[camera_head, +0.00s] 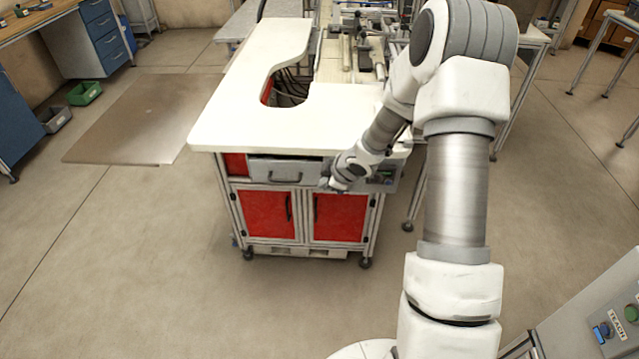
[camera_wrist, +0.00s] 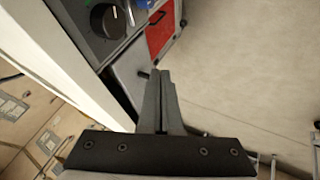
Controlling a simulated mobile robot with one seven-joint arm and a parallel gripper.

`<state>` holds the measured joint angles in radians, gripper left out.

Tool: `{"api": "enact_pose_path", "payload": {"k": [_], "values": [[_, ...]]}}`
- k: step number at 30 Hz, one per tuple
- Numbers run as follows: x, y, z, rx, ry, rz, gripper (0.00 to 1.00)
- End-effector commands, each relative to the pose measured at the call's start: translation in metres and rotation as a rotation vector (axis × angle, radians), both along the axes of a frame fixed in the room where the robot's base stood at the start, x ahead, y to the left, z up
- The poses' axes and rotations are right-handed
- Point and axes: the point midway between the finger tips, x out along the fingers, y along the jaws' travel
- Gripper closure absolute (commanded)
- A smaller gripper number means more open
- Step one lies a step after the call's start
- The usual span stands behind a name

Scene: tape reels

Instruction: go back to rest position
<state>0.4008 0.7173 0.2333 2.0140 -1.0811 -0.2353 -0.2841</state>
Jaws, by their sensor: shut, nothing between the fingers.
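My gripper (camera_wrist: 160,82) is shut and empty in the wrist view, its two grey fingers pressed together. In the head view my gripper (camera_head: 329,184) hangs at the front of the white-topped workstation (camera_head: 250,110), just below the tabletop edge and in front of the right end of the grey drawer (camera_head: 290,171). I cannot tell in the head view whether it touches the drawer front. My arm reaches from the lower right up and then down to the workstation. No tape reel is clearly seen.
Red cabinet doors (camera_head: 266,214) are below the drawer. A control panel with a black knob (camera_wrist: 107,20) is close to the fingers in the wrist view. Floor is open in front and left. A teach panel (camera_head: 617,325) stands at the lower right. Green bin (camera_head: 84,94) sits far left.

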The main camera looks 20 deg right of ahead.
Motion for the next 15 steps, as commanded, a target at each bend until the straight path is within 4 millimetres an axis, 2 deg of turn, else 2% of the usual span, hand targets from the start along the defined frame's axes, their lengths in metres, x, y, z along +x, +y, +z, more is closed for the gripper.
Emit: {"api": "enact_pose_path", "payload": {"k": [1,6,15], "values": [[-0.006,-0.003,0.013,0.001,-0.001,-0.002,1.0],[-0.02,-0.008,0.031,0.0,0.0,0.0,1.0],[-0.027,-0.01,0.038,-0.001,0.0,0.0,1.0]]}}
